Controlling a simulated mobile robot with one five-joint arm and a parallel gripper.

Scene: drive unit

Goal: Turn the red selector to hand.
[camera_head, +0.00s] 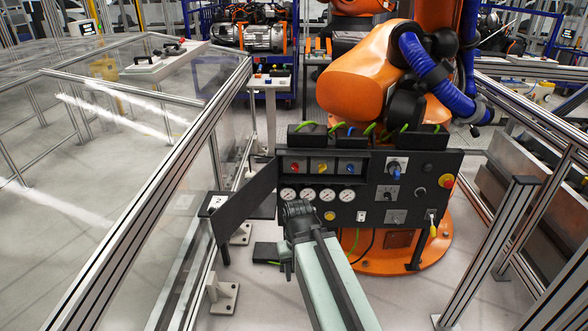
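A black control panel (375,165) stands ahead of me, in front of an orange robot. The red selector (294,168) is at the left of a row of three in its upper left. The yellow selector (322,168) and the blue selector (350,168) are to its right. The position of the red selector and any labels around it are too small to read. My gripper (297,213) is at the end of my arm, below the red selector in the picture, and overlaps the gauge row. Its fingers cannot be made out, and contact with the panel cannot be told.
Several round gauges (327,195) sit below the selectors. A dark door (243,206) hangs open at the panel's left. A red and yellow button (447,181) is at the panel's right edge. A glass-walled fence (165,180) runs along the left and metal rails (490,250) on the right.

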